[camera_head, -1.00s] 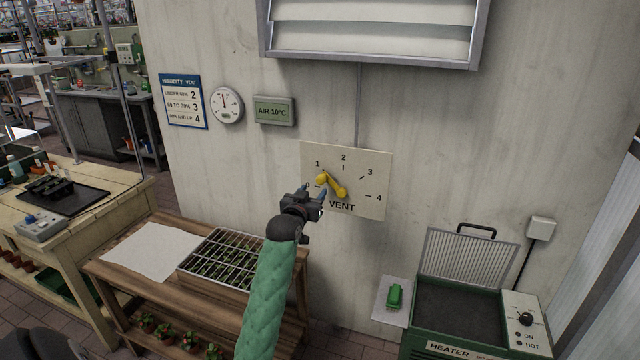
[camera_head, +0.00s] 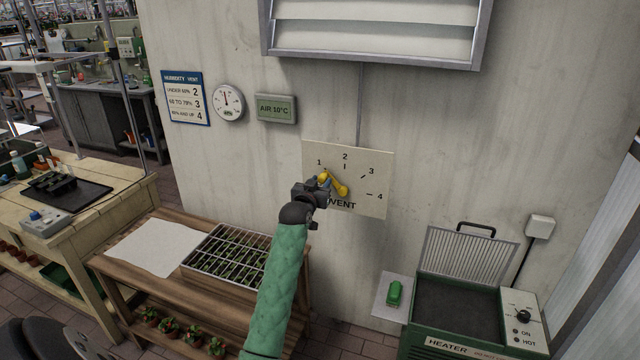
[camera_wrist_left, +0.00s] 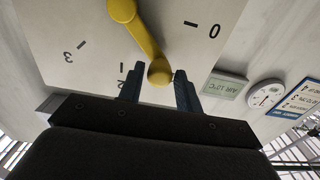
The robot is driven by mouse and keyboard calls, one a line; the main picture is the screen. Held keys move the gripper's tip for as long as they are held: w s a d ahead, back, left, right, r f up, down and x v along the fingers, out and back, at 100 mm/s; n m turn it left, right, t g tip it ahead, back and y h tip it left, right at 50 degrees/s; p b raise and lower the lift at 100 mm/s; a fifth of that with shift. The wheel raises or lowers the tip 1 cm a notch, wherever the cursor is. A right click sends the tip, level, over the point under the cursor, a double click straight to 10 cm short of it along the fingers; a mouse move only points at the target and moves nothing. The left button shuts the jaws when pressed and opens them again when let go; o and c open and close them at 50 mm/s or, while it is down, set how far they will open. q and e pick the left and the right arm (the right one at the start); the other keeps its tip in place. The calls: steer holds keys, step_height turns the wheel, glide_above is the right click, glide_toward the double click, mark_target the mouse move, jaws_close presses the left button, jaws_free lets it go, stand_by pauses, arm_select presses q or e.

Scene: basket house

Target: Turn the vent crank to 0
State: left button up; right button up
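The yellow vent crank (camera_head: 340,187) is on the cream VENT dial plate (camera_head: 376,160), marked 1 to 4 in the head view. Its arm slants up-left from the hub, pointing about at 1. The 0 mark shows in the left wrist view, right of the crank (camera_wrist_left: 147,38); the gripper hides 0 in the head view. My left gripper (camera_head: 321,182) is at the crank's knob end. In the left wrist view its two blue fingers (camera_wrist_left: 158,80) stand either side of the round knob, with small gaps, so it looks open. My right gripper is not in view.
A wooden bench (camera_head: 165,268) with a seedling tray (camera_head: 228,258) stands below left. A green heater (camera_head: 470,310) with raised grille lid stands lower right, beside a small shelf (camera_head: 385,310) holding a green object. Humidity chart (camera_head: 187,98), gauge (camera_head: 228,103) and AIR display (camera_head: 276,109) hang on the wall.

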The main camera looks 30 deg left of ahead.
arm_select(q)
jaws_close()
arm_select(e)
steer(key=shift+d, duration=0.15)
arm_select(q)
steer(key=shift+f, duration=0.1)
